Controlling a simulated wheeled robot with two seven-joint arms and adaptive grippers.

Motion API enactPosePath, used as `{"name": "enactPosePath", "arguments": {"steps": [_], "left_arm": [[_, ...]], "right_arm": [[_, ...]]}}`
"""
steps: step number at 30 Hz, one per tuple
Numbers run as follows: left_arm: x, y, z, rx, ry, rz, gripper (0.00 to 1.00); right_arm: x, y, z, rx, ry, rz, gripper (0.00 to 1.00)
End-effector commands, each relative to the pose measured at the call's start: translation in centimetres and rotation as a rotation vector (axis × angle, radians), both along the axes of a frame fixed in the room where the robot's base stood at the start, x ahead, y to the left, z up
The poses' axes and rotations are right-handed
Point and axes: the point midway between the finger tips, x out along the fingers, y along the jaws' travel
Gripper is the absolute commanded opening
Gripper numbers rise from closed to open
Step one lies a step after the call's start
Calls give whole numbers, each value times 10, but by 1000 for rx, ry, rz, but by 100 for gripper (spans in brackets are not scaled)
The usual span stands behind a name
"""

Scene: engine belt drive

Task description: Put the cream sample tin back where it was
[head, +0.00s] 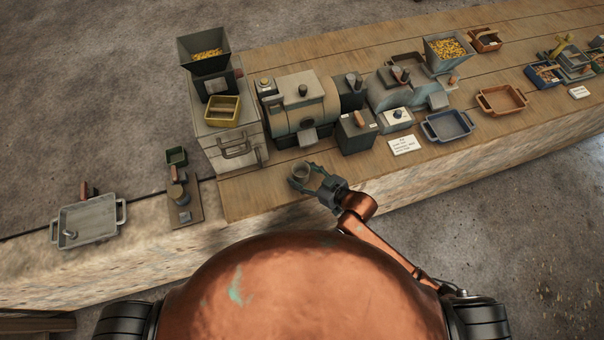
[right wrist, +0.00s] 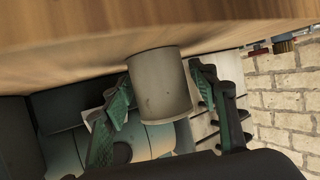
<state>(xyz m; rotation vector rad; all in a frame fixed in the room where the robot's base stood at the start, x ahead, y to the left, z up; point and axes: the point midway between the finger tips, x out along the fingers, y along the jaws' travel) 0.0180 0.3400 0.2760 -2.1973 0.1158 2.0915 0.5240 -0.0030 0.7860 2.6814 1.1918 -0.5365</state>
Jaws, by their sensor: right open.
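The cream sample tin (head: 301,171) is a small pale cylinder near the front edge of the wooden bench top, in front of the grey-cream machine. In the right wrist view, which is turned over, the tin (right wrist: 160,85) has its base against the wood. My right gripper (head: 306,176) is open around the tin, one finger on each side. In the right wrist view, narrow gaps show between the tin and the green-padded fingers. My left gripper is not in view.
Behind the tin stand the machine (head: 300,105) and a dark box (head: 356,132). A cream cabinet with a yellow tray (head: 222,111) is to the left. A blue tray (head: 448,125) and a white card (head: 404,145) lie to the right. The bench front nearby is clear.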

Motion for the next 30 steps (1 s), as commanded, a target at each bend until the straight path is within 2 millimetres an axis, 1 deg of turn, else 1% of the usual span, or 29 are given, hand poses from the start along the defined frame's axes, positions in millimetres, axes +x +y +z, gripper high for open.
{"name": "enactPosePath", "arguments": {"steps": [5,12,18,23,30], "left_arm": [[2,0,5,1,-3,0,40],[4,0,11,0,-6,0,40],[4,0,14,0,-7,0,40],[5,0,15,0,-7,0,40],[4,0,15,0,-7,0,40]], "right_arm": [[-17,-19,10,-2,0,-1,54],[-48,-55,30,-3,0,-1,54],[-67,-75,41,-2,0,-1,54],[-73,-82,45,-1,0,-1,54],[-74,-82,46,0,0,-1,54]]}}
